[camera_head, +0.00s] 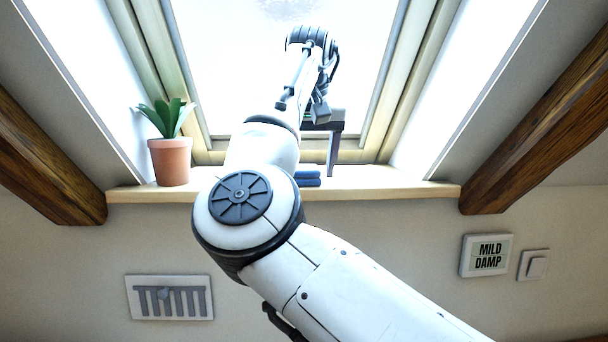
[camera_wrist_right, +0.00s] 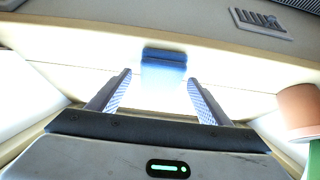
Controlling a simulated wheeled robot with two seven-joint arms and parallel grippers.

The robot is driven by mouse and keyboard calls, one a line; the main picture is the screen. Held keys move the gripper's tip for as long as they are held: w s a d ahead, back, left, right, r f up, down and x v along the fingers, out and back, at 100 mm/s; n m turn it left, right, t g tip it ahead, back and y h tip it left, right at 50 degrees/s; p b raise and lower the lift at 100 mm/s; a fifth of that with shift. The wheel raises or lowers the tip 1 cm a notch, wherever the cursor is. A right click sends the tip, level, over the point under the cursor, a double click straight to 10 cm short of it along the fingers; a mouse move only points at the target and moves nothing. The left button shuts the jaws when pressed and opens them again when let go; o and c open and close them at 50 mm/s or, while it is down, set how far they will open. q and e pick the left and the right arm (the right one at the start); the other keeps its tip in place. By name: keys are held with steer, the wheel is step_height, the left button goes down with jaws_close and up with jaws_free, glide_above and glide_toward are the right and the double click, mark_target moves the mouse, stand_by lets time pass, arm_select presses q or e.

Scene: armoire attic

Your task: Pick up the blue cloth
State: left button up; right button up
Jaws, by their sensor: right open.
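The blue cloth (camera_head: 308,179) is a small folded stack on the window sill (camera_head: 400,187). In the head view my right arm hides its left part. In the right wrist view the cloth (camera_wrist_right: 164,62) lies ahead, centred between the fingertips. My right gripper (camera_wrist_right: 160,80) is open, with nothing between its fingers. In the head view my right gripper (camera_head: 325,165) points down over the sill near the cloth, one finger showing beside it and the other hidden by my arm. My left gripper is not in view.
A potted plant (camera_head: 170,160) stands on the sill's left end; its pot (camera_wrist_right: 299,108) shows at the right of the wrist view. The window frame rises behind the sill. Wooden beams flank it. The sill right of the cloth is clear. A wall vent (camera_head: 169,298) is below.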

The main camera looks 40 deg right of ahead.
mark_target(305, 168)
steer(key=c, duration=1.2)
step_height(305, 168, up, 10)
steer(key=shift+r, duration=0.1)
